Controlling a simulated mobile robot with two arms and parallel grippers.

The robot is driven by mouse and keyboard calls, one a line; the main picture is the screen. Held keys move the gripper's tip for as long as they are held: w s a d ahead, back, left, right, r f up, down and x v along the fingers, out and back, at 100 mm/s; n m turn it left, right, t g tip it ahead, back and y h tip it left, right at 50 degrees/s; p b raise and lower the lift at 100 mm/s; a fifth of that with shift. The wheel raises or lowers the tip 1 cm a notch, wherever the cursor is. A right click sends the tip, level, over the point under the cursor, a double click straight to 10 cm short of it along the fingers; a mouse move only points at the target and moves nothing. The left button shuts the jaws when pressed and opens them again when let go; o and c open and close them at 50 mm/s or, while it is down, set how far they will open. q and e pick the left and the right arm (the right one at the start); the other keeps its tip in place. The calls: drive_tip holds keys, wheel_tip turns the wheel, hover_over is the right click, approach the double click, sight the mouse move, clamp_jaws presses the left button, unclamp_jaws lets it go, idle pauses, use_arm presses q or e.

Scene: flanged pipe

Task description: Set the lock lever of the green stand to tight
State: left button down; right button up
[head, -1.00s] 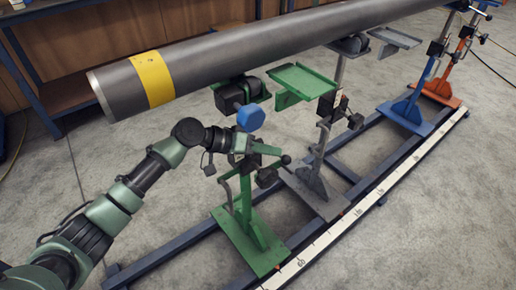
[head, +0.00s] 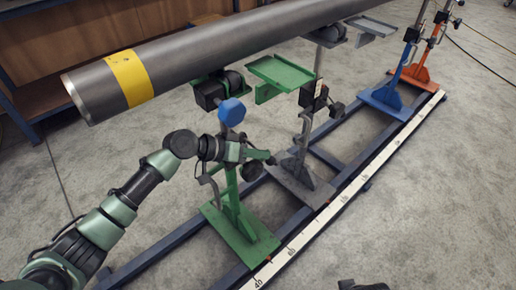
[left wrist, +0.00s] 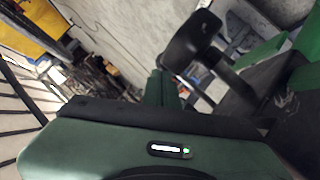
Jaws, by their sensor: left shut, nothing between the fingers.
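The green stand (head: 232,205) stands on the floor rails with its green foot plate flat. A blue knob (head: 232,112) is at its upper part, beside the dark roller head under the pipe. My left gripper (head: 250,154) is at the upper column of the stand, shut and empty. A dark-ended lever (head: 271,160) sticks out to the right just past the gripper; I cannot tell whether they touch. In the left wrist view a black rounded knob on a stem (left wrist: 192,40) shows close in front. The lever's lock setting cannot be read.
A long grey pipe (head: 200,55) with a yellow band runs above the stand. A grey stand (head: 302,175), a blue stand (head: 388,98) and an orange stand (head: 415,75) stand farther along the rails. A marked scale strip (head: 345,200) runs along the right rail.

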use_arm(q)
drive_tip(key=p+v, duration=0.1)
drive_tip(key=v, duration=0.6)
drive_tip(key=shift+a+r, duration=0.2)
drive_tip(key=shift+a, duration=0.1)
use_arm(e)
wheel_tip(320, 180, down, 3)
drive_tip(key=shift+s+f, duration=0.1)
drive_tip(key=shift+f, duration=0.1)
use_arm(q)
drive_tip(key=shift+s, duration=0.15)
